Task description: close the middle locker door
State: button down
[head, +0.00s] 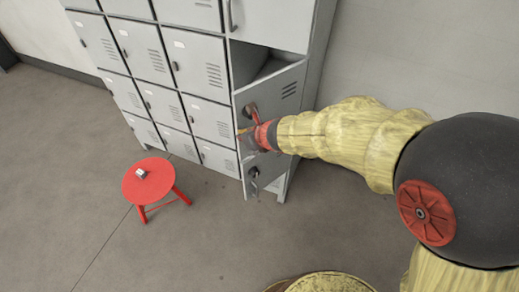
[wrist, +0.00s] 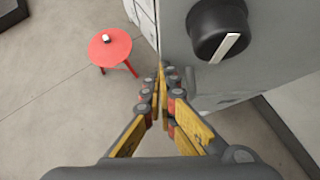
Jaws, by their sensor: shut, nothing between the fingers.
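The locker door (head: 284,88) in the right column of the grey lockers stands partly open, its free edge swung out towards me and a dark gap showing above it. It has vent slots and a dark knob. In the wrist view the grey door face (wrist: 182,55) carries a black round knob (wrist: 206,38) with a white bar. My gripper (head: 243,131) is in front of the door's outer face, below the knob, near the free edge. In the wrist view my gripper (wrist: 163,72) has its fingers together and empty; I cannot tell whether the tips touch the door.
A red stool (head: 146,182) with a small object on it stands on the floor to the left. The other locker doors (head: 150,55) look shut. Another door with a dark knob (head: 254,172) is below the open one. Bare floor (head: 60,170) lies to the left.

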jog(key=w+a+m+t+h+p, duration=0.2)
jog(key=w+a+m+h, duration=0.2)
jog(key=w+a+m, duration=0.55)
jog(key=shift+w+d+m+h+p, duration=0.15)
jog(key=shift+w+h+p, duration=0.5)
jog(key=shift+w+p, duration=1.7)
jog(key=shift+w+a+m+h+p, duration=0.15)
jog(key=shift+w+h+p, duration=0.45)
jog(key=shift+w, duration=3.5)
jog(key=shift+w+d+m+h+p, duration=0.2)
jog(key=shift+w+h+p, duration=0.45)
jog(key=shift+w+p, duration=1.7)
jog(key=shift+w+a+r+b, duration=0.1)
jog(key=shift+w+b, duration=0.7)
jog(key=shift+w, duration=0.15)
jog(key=shift+w+r, duration=0.1)
